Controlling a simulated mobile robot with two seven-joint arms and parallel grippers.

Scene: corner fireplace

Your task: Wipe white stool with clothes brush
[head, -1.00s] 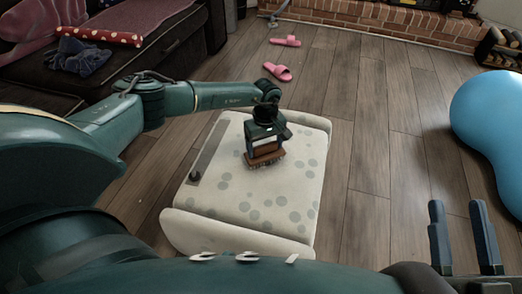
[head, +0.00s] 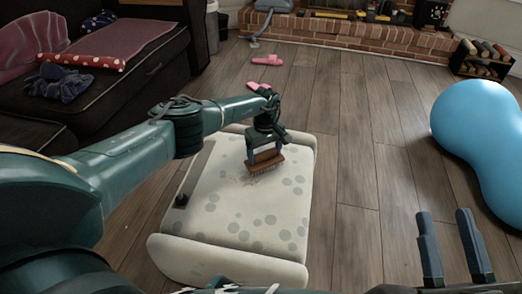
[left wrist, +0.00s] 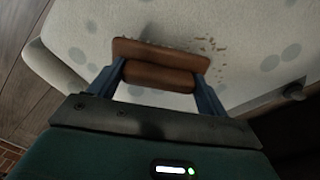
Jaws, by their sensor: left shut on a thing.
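The white stool (head: 217,227) with grey spots stands in front of me in the head view; its spotted top also fills much of the left wrist view (left wrist: 255,35). My left gripper (head: 263,147) is shut on the brown clothes brush (head: 265,160), bristles down, over the far part of the stool top. The brush lies between both fingers in the left wrist view (left wrist: 160,62). Small brown specks show beside it there; I cannot tell whether the bristles touch the top. My right gripper (head: 455,250) is open and empty at the lower right, away from the stool.
A blue peanut-shaped ball (head: 480,140) lies on the floor at right. A dark sofa (head: 120,70) stands at left. Pink slippers (head: 267,60) lie beyond the stool, before the brick hearth (head: 350,35). The wooden floor between stool and ball is clear.

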